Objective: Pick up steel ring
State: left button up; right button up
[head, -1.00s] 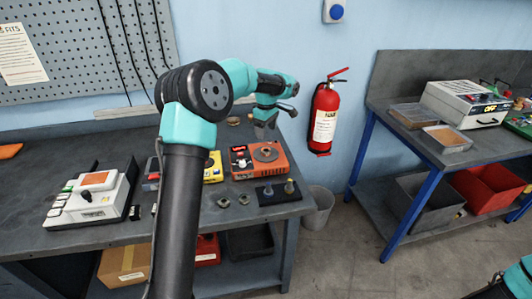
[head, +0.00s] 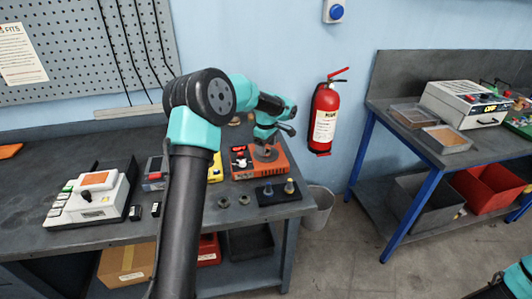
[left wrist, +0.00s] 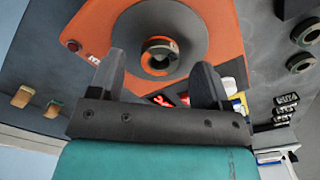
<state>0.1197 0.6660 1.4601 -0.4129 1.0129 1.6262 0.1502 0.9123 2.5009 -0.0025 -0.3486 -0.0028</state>
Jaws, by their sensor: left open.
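My left gripper (head: 266,152) is open and points down over the orange device (head: 279,165) on the bench. In the left wrist view, its two dark fingers (left wrist: 159,82) are spread apart below a small steel ring (left wrist: 160,54). The ring is at the centre of the dark round dish (left wrist: 196,38) on the orange device. The fingers seem not to touch it; their exact height above it is unclear. In the head view the gripper hides this ring. Two other small rings lie on the bench, one left (head: 223,202) and one right (head: 244,200).
A dark block with two upright pegs (head: 278,195) stands in front of the orange device. A yellow device (head: 215,170) and a white device (head: 91,197) stand to the left. A grey bin (head: 318,207) is beyond the bench's right end. A second bench is at right.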

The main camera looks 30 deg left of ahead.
pick_arm(q)
jog(key=shift+f, duration=0.8)
jog(key=shift+c, duration=0.3)
jog(key=c, duration=1.1)
jog(key=shift+r, duration=0.1)
jog(key=shift+r, duration=1.55)
jog(key=shift+s+d+r, duration=0.1)
jog(key=shift+s+r, duration=0.1)
jog(key=shift+s, duration=0.05)
jog(key=s+d+r, duration=0.1)
jog(key=s+d, duration=0.7)
jog(key=s, duration=0.5)
jog(key=shift+r, duration=0.15)
